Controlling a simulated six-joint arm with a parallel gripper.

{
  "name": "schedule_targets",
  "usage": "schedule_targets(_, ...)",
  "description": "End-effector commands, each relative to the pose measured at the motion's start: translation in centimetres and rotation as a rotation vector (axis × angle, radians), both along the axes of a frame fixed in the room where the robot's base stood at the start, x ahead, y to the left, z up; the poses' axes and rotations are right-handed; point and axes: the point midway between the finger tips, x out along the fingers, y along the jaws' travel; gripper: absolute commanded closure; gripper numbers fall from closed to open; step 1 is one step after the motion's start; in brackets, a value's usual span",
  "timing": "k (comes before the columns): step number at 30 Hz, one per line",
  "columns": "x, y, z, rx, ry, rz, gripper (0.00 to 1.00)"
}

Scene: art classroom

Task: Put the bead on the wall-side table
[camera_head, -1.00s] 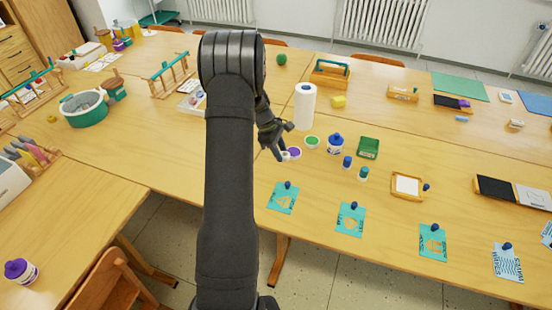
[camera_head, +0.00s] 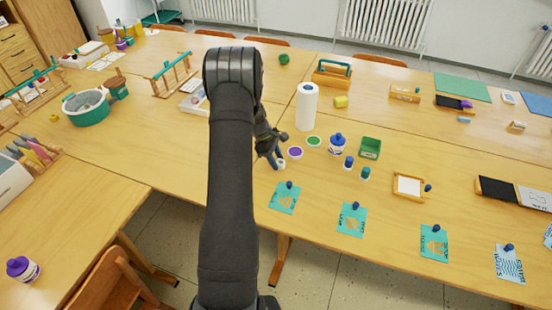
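No object is clearly recognisable as the bead. A small round green thing (camera_head: 284,58) lies on the wall-side table (camera_head: 375,112), near its far edge, and I cannot tell what it is. My gripper (camera_head: 277,163) is low over the nearer table (camera_head: 330,185), left of the purple-topped pot (camera_head: 295,152). A small whitish thing (camera_head: 281,164) shows at its fingertips; I cannot tell whether it is held or stands on the table. My arm hides part of the gripper, and its finger gap is too small to read.
Near the gripper stand a green-topped pot (camera_head: 314,141), a blue-lidded jar (camera_head: 337,144), small bottles (camera_head: 348,163) and a white roll (camera_head: 306,106). A wooden caddy (camera_head: 332,73) and yellow block (camera_head: 341,101) are farther back. Bare tabletop lies right of the block.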

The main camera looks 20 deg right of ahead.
Motion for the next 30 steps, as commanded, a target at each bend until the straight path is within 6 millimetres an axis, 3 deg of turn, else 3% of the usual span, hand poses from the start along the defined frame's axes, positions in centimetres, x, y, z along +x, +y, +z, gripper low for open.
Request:
schedule_targets(2, 0.0, 0.0, 0.0, 0.000, 0.000, 0.000, 0.47)
schedule_targets(14, 0.2, 0.2, 0.9, -0.001, -0.002, 0.000, 0.47)
schedule_targets(30, 3.0, 2.9, 10.3, -0.001, -0.002, 0.000, 0.47)
